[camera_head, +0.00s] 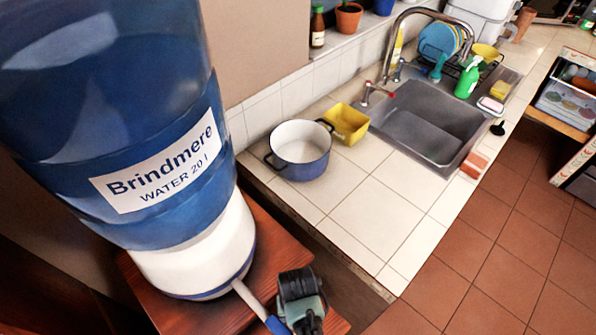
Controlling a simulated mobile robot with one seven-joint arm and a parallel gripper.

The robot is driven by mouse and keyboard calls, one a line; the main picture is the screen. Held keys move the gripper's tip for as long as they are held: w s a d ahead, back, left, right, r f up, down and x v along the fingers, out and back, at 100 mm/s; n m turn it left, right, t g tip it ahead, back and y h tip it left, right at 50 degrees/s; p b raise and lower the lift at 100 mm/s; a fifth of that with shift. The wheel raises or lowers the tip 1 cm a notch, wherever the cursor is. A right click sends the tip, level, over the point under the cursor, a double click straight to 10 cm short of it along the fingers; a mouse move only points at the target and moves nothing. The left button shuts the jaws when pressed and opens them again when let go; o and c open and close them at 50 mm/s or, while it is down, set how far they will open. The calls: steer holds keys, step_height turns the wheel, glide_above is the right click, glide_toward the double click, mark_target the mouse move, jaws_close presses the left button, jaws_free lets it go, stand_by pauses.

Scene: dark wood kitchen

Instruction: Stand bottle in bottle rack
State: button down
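A small dark bottle (318,27) with a pale label stands upright on the sill at the top. A green spray bottle (467,79) stands behind the sink. A very large blue water bottle (120,110), labelled Brindmere, sits on a white base at the left. I cannot tell which bottle the task means. I see no clear bottle rack; a dark dish rack (487,68) holds plates behind the sink. A dark grey-green part, apparently my gripper (303,312), is at the bottom edge beside the dispenser. Its fingers and anything in them cannot be made out.
The dispenser stands on a reddish wooden top (192,312). A blue pot (301,150) and yellow tub (347,123) sit on the tiled counter (372,209), whose front is clear. The steel sink (427,120) is beyond. Open tiled floor (508,248) lies right.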

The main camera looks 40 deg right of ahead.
steer(key=shift+f, duration=0.3)
steer(key=shift+c, duration=1.4)
jaws_free()
step_height(320, 180, up, 11)
steer(key=shift+f, duration=0.1)
steer(key=shift+r, duration=0.35)
steer(key=shift+c, duration=0.2)
steer(key=shift+r, duration=0.35)
steer(key=shift+c, duration=0.8)
